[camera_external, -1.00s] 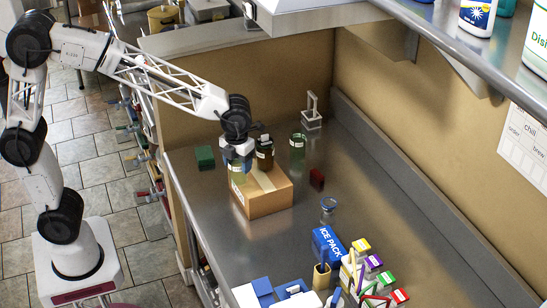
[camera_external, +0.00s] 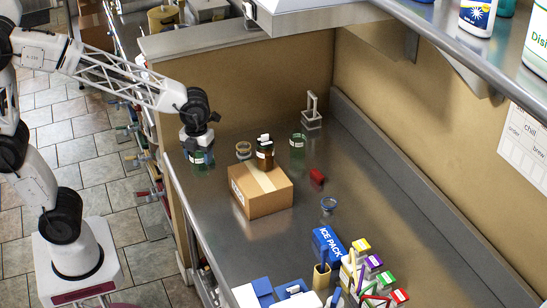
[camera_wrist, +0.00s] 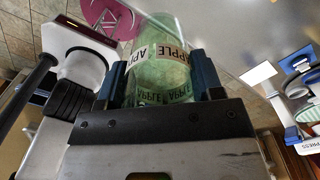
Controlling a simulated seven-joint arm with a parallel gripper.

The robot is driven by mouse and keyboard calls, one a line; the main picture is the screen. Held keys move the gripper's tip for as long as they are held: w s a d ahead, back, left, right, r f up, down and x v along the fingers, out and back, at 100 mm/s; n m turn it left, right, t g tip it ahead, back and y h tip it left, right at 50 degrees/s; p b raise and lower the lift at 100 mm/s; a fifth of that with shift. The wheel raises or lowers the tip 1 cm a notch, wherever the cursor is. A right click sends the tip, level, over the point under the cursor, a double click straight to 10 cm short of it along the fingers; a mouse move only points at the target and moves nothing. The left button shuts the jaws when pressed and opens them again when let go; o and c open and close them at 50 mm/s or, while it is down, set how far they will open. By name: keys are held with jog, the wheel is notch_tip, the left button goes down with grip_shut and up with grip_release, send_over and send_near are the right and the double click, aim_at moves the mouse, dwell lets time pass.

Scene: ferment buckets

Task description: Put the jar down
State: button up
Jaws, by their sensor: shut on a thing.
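A clear, green-tinted jar labelled APPLE (camera_wrist: 162,72) sits between the two blue fingers of my gripper (camera_wrist: 160,82), which is shut on it. In the external view my gripper (camera_external: 198,145) is over the far left part of the steel counter (camera_external: 213,215), left of the cardboard box. The jar (camera_external: 201,159) shows just below it, close to the counter top. I cannot tell whether its base touches the counter. Most of the jar's upper part is hidden by the gripper.
A cardboard box (camera_external: 262,193) stands to the right, with a dark brown bottle (camera_external: 264,155) and a small ring-like item (camera_external: 243,150) behind it. The counter's left edge is near.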

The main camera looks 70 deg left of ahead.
send_over(250, 178)
jog(key=shift+f, duration=0.75)
dwell(0.5)
jog(key=shift+f, duration=1.75)
jog(key=shift+f, duration=0.1)
jog(key=o, duration=1)
notch_tip(250, 178, up, 12)
